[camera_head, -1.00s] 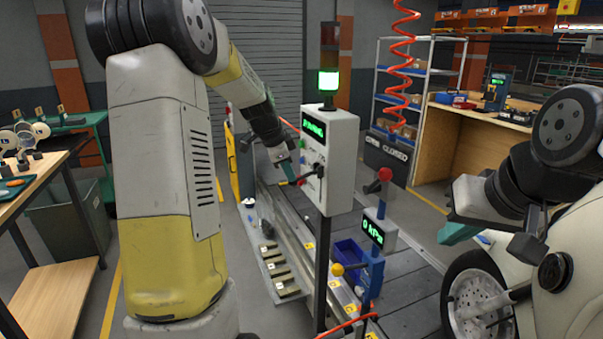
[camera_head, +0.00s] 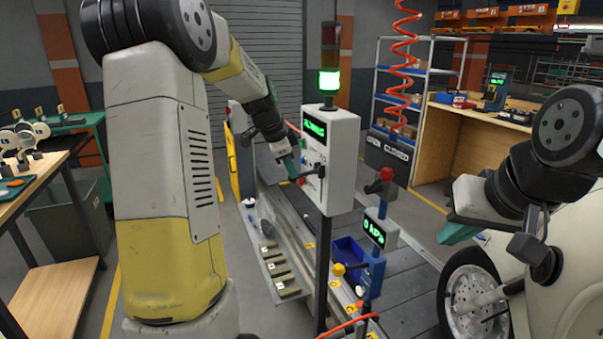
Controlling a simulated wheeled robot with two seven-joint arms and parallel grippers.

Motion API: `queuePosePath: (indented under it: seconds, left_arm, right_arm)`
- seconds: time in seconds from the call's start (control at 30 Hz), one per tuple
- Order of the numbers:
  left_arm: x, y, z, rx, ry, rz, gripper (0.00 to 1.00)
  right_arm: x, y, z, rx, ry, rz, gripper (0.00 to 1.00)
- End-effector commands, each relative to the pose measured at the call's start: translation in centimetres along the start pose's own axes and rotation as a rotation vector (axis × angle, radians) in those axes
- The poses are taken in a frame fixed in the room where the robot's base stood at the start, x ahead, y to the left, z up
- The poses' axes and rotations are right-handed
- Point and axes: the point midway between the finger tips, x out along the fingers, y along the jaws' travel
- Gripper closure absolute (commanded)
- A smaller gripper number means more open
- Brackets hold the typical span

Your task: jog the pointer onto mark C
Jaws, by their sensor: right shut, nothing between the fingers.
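The grey control box (camera_head: 343,165) stands on a dark post, with a lit green display (camera_head: 314,130) and a dark lever with a red part (camera_head: 309,175) on its left face. My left gripper (camera_head: 289,165) has teal fingertips close to this lever. I cannot tell whether it touches the lever, or whether its jaws are open. My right gripper (camera_head: 459,233) is shut and empty, away from the box at the right. I cannot make out the pointer.
The slat conveyor (camera_head: 410,300) runs behind the post. A tray of small labelled blocks (camera_head: 270,250) is left of the post. A red coiled hose (camera_head: 404,75) hangs behind.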

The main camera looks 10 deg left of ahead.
Motion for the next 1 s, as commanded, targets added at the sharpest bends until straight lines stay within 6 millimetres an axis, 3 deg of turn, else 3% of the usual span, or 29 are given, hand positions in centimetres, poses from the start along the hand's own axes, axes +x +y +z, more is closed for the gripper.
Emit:
queuePosePath:
  seconds: [0.1, 0.3, 0.5, 0.7, 1.0]
  left_arm:
    - [-2.2, 0.1, -1.9, 0.005, 0.004, -0.005, 1.00]
    - [-6.8, 0.4, -0.3, 0.000, 0.001, -0.007, 1.00]
    - [-10.2, 0.7, 0.7, 0.000, 0.002, -0.007, 1.00]
    - [-11.6, 0.8, 1.1, 0.000, 0.002, -0.004, 1.00]
    - [-11.7, 0.8, 1.1, 0.001, 0.001, -0.004, 1.00]
  right_arm:
    - [0.0, 0.0, 0.0, 0.000, 0.000, 0.000, 1.00]
    - [0.0, 0.0, 0.0, 0.000, 0.000, 0.000, 1.00]
    - [0.0, 0.0, 0.0, 0.000, 0.000, 0.000, 1.00]
    - [0.0, 0.0, 0.0, 0.000, 0.000, 0.000, 1.00]
    - [0.0, 0.0, 0.0, 0.000, 0.000, 0.000, 1.00]
